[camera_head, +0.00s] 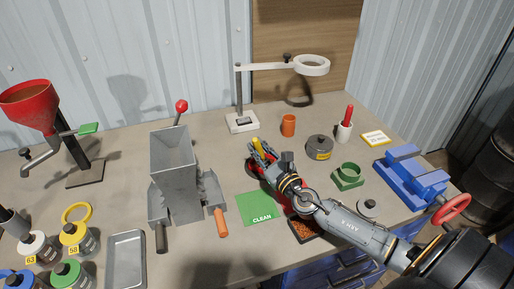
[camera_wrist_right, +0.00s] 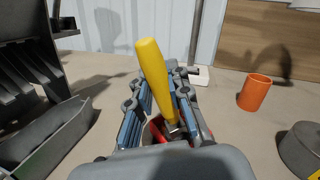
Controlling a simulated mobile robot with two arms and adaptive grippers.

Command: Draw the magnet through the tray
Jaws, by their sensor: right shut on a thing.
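My right gripper (camera_head: 262,152) is shut on a tool with a yellow handle (camera_wrist_right: 155,75), which stands up tilted between the fingers. I cannot tell whether this tool is the magnet; its lower end is hidden. A red part (camera_wrist_right: 157,130) shows below the fingers, mostly covered by the gripper. A dark tray with copper-coloured granules (camera_head: 302,231) lies under my right forearm, partly hidden by it. The gripper is beyond this tray, towards the back of the bench. An empty grey metal tray (camera_head: 126,262) lies at the front left. My left gripper is not in view.
A green CLEAN mat (camera_head: 256,209) lies left of the granule tray. A grey hopper machine (camera_head: 173,165) stands further left. An orange cup (camera_head: 288,125), a round grey tin (camera_head: 319,147), a green holder (camera_head: 347,176) and a blue vise (camera_head: 405,176) stand at the right.

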